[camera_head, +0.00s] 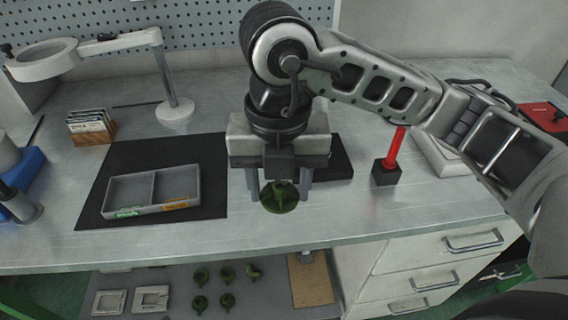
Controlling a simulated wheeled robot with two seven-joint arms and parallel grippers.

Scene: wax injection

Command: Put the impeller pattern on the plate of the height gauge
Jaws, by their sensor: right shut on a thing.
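The impeller pattern (279,198) is a dark green round piece with a raised hub. My right gripper (279,186) points down and is shut on it, with one finger on each side. The pattern shows near the front edge of the bench, and I cannot tell whether it touches the surface. A black flat block (337,165), perhaps the plate of the height gauge, shows just right of the gripper and is partly hidden by it. I cannot make out the rest of the gauge behind my arm. My left gripper is not in view.
A grey two-compartment tray (148,212) lies on a black mat (211,157) at left. A red post on a black base (386,173) stands to the right. A magnifier lamp (174,108) stands behind. Several green patterns (227,273) lie on the lower surface in front.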

